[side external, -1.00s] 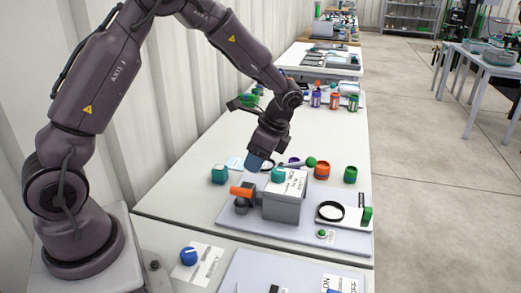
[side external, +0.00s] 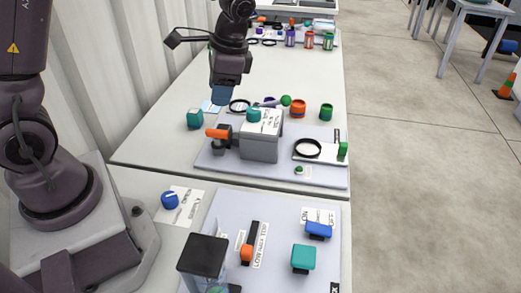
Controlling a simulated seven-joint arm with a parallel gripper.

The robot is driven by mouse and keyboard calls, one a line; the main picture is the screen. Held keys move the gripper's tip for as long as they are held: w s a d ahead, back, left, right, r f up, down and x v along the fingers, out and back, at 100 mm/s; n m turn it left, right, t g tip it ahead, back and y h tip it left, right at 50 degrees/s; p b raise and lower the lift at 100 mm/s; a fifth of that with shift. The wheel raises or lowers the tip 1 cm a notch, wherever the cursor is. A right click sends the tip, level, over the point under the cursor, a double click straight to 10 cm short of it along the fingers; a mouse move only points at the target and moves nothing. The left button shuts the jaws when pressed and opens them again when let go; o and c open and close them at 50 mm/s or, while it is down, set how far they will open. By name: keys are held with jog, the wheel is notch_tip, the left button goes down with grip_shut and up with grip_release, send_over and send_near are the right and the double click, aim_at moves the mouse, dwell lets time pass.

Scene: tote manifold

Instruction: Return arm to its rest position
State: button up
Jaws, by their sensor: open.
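My gripper (side external: 222,95) hangs in the air above the white table, behind and to the left of the grey box (side external: 259,149). It points down with a blue-grey tip, and nothing shows held in it. The gap between its fingers is too small to see. My arm reaches it from above, and part of the arm lies outside the picture. The grey box carries an orange handle (side external: 218,133) on its left and a teal knob (side external: 253,115) on top. My gripper looks apart from the box.
A black ring (side external: 308,148) lies at right. The front panel (side external: 215,222) has several coloured controls. The floor at right is clear near the table.

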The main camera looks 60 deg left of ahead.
jog(key=s+d+r+n+t+h, duration=0.1)
jog(key=s+d+r+n+t, duration=0.1)
jog(key=s+r, duration=0.4)
jog(key=s+d+r+n+t, duration=0.2)
jog(key=s+d+r+t, duration=0.1)
jog(key=s+r+t, duration=0.2)
notch_tip(320, 180, up, 2)
jog(key=s, duration=0.2)
jog(key=shift+s+d+t+h, duration=0.3)
jog(key=shift+d+h, duration=0.05)
jog(key=shift+h, duration=0.05)
